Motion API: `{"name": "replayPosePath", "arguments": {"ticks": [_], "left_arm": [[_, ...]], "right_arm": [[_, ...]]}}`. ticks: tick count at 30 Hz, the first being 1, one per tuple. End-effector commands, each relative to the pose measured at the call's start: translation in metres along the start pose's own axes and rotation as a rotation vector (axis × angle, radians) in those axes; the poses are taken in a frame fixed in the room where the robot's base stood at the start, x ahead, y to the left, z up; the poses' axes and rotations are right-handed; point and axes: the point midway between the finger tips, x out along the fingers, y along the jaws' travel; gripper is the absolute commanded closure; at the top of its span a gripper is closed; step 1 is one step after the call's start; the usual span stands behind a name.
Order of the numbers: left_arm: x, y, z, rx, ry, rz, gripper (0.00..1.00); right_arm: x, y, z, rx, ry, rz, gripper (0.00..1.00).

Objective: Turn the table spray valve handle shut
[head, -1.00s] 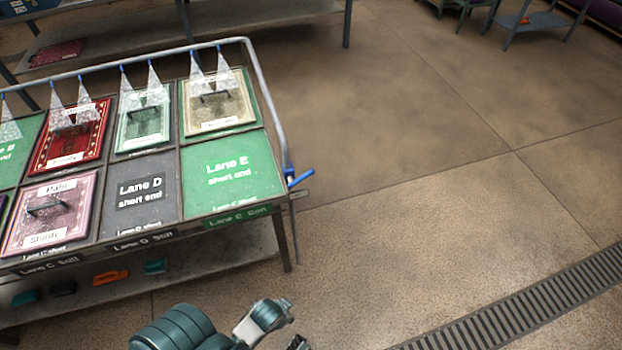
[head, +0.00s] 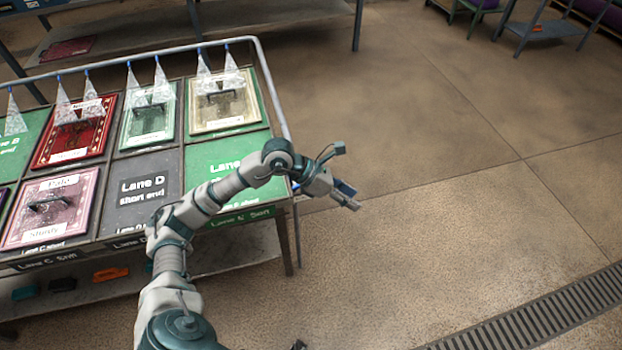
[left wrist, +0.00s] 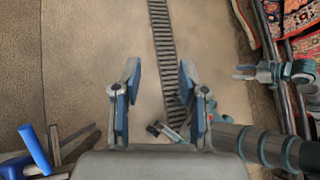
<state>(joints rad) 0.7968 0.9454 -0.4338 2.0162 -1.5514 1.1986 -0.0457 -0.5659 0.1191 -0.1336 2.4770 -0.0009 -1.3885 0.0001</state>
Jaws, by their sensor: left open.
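The blue valve handle is at the right side of the rug table (head: 286,240). In the head view my left arm covers most of it, with only a bit of blue (head: 295,186) showing. In the left wrist view the handle (left wrist: 35,148) stands at the lower left, outside the fingers, beside a grey rod. My left gripper (head: 350,196) is just right of the handle, over the floor. It is open and empty, with a clear gap between its fingers in the left wrist view (left wrist: 158,80). Contact with the handle cannot be made out.
Blue-tipped nozzles (head: 202,48) spray over rugs along the table's far side. A grey pipe frame (head: 272,90) runs around its edge. Brushes (head: 110,274) lie on the lower shelf. Floor to the right is open, with a drain grate (head: 560,312). Patterned rugs (left wrist: 300,20) show in the wrist view.

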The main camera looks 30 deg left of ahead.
Motion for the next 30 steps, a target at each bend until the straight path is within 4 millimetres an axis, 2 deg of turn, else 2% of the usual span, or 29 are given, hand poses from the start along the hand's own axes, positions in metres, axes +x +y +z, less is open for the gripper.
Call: {"name": "replayPosePath", "arguments": {"ticks": [1, 4, 7, 9, 11, 14, 17, 30], "left_arm": [[-0.027, 0.029, -0.007, 0.04, 0.109, 0.125, 0.58], [-0.078, 0.071, -0.023, 0.057, 0.295, 0.323, 0.58], [-0.119, 0.094, -0.033, 0.042, 0.41, 0.453, 0.58], [-0.135, 0.101, -0.037, 0.029, 0.456, 0.502, 0.58], [-0.14, 0.105, -0.04, 0.022, 0.478, 0.523, 0.58], [-0.134, 0.11, -0.046, 0.019, 0.489, 0.529, 0.58], [-0.119, 0.118, -0.055, 0.02, 0.49, 0.526, 0.58], [-0.041, 0.17, -0.102, 0.018, 0.486, 0.522, 0.58]], "right_arm": [[0.0, -0.001, -0.002, 0.0, 0.009, -0.001, 0.6], [0.0, -0.001, -0.005, 0.0, 0.024, -0.002, 0.6], [0.0, -0.001, -0.007, -0.001, 0.033, -0.002, 0.6], [0.001, -0.001, -0.008, -0.001, 0.038, -0.003, 0.6], [0.002, -0.001, -0.01, -0.001, 0.048, -0.005, 0.6], [0.004, -0.001, -0.016, -0.001, 0.081, -0.008, 0.6], [0.008, -0.003, -0.028, -0.002, 0.139, -0.012, 0.6], [0.008, -0.016, -0.097, -0.006, 0.502, -0.035, 0.6]]}}
